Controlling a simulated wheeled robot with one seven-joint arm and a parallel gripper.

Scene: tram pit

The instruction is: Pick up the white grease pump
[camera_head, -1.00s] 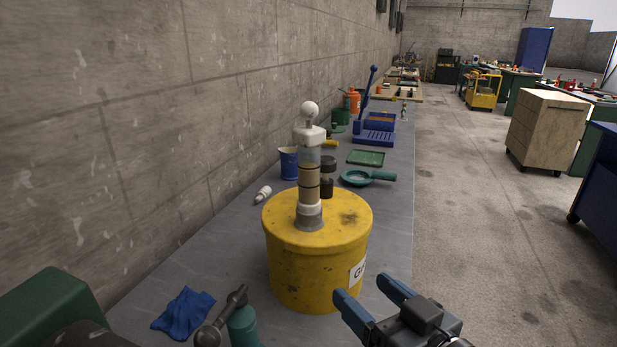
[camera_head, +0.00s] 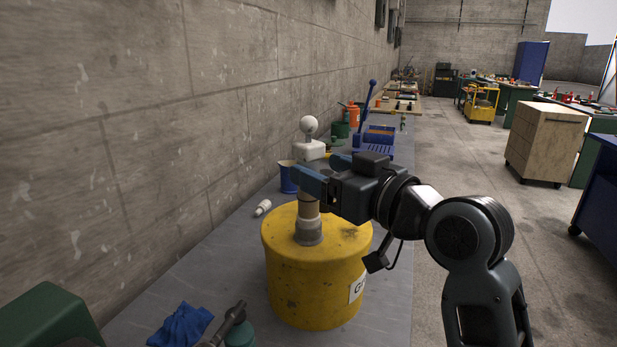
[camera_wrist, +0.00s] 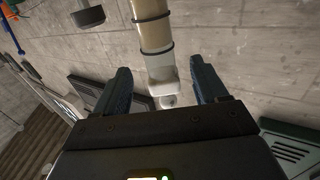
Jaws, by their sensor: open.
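The white grease pump (camera_head: 310,149) stands upright on the lid of the yellow bucket (camera_head: 318,285), with a round white knob on top and a grey foot. My gripper (camera_head: 315,165) is open at the height of the pump's upper tube, below its white cap. One finger is in front of the tube and hides part of it; the other is behind. In the wrist view, the pump's clear tube (camera_wrist: 152,30) with dark rings appears between the two fingers (camera_wrist: 160,72). I cannot tell how deep it sits between them or whether either finger touches it.
The bucket stands on a grey bench along a concrete wall. A blue cup (camera_head: 288,178), a small white bottle (camera_head: 262,207) and a blue cloth (camera_head: 180,325) lie around it. A blue lever tool (camera_head: 365,125) and an orange bottle (camera_head: 353,115) stand farther back.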

